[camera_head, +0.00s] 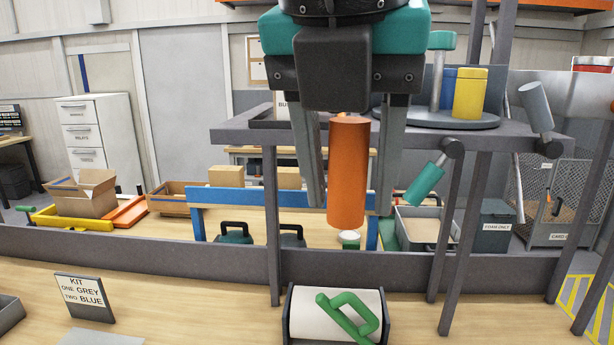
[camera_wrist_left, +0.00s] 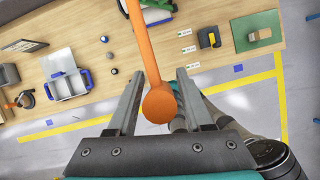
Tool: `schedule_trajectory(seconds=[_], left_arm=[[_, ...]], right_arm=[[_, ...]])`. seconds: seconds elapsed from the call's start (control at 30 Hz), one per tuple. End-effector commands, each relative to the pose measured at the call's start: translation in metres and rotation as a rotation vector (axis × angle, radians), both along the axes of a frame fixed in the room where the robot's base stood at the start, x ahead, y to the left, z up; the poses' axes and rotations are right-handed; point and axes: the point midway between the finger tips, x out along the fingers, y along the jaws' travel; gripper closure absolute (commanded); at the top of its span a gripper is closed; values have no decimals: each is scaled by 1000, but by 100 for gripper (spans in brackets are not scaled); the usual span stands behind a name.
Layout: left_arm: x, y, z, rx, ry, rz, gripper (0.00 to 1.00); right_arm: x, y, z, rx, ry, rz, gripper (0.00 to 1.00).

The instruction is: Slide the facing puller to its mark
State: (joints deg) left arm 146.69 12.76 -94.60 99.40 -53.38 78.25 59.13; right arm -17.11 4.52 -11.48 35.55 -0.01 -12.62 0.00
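An orange cylinder (camera_head: 347,175), which I take to be the facing puller's grip, stands near the middle of the head view. In the left wrist view it shows as a round orange end (camera_wrist_left: 160,104) on a long thin orange rod (camera_wrist_left: 139,40). My left gripper (camera_head: 348,200) is open around it, one finger on each side. A gap shows on both sides, also between the fingers in the left wrist view (camera_wrist_left: 162,88). The rod's far end is out of view, and I cannot make out the puller's mark. My right gripper is not in view.
A grey shelf frame (camera_head: 240,132) stands around the gripper. A teal cylinder on a dark joint (camera_head: 425,184) is close right of my fingers. Yellow (camera_head: 470,95) and blue canisters stand on a round tray. A green handle (camera_head: 349,312) and a kit sign (camera_head: 84,296) are below.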

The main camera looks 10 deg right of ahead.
Motion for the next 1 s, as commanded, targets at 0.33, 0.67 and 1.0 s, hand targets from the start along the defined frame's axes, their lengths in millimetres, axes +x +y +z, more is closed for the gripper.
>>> schedule_trajectory(seconds=[0.33,0.67,1.0], left_arm=[[0,0,0,0,0,0,90],[0,0,0,0,0,0,100],[0,0,0,0,0,0,100]], right_arm=[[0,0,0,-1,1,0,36],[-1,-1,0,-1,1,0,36],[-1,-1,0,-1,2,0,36]])
